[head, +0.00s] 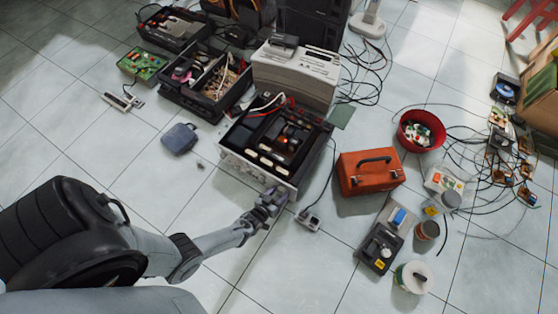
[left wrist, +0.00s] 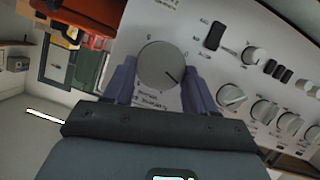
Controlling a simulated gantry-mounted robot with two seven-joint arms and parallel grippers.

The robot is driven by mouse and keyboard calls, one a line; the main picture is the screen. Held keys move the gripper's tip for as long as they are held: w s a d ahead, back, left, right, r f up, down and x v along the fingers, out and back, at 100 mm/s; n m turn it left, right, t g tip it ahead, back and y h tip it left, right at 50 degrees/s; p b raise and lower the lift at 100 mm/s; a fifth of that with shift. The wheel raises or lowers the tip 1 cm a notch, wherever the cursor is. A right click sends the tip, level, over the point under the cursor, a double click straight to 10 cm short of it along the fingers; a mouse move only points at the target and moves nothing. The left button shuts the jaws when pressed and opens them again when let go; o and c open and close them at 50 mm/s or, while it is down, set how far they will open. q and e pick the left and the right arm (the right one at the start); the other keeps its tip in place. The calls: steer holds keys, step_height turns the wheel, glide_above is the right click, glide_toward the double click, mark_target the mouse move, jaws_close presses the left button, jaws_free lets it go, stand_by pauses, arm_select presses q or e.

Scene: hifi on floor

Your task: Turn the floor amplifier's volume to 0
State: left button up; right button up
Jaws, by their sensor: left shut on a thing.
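The floor amplifier (head: 273,140) stands open-topped on the tiled floor in the middle of the head view, its front panel facing my left arm. In the left wrist view its pale front panel (left wrist: 190,25) fills the upper part. The large round volume knob (left wrist: 160,65) sits between the two fingers of my left gripper (left wrist: 160,85), which is shut on it. The knob's dark pointer line points to the lower right in this view. In the head view my left gripper (head: 268,200) is at the panel's right end. My right gripper is not in view.
Smaller knobs (left wrist: 232,97) and a black switch (left wrist: 214,36) are beside the big knob. An orange toolbox (head: 369,172) stands right of the amplifier. A power strip (head: 308,220) and cable lie near my gripper. Tiles at the front are clear.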

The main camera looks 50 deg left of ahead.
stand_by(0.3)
arm_select(q)
steer(key=shift+f, duration=0.1)
steer(key=o, duration=1.1)
steer(key=shift+c, duration=0.2)
steer(key=shift+s+d+r+p, duration=0.1)
steer(key=shift+s+r+p, duration=0.25)
steer(key=shift+s+p, duration=0.1)
steer(key=p+v, duration=0.5)
steer(key=v, duration=0.5)
steer(key=shift+f, duration=0.15)
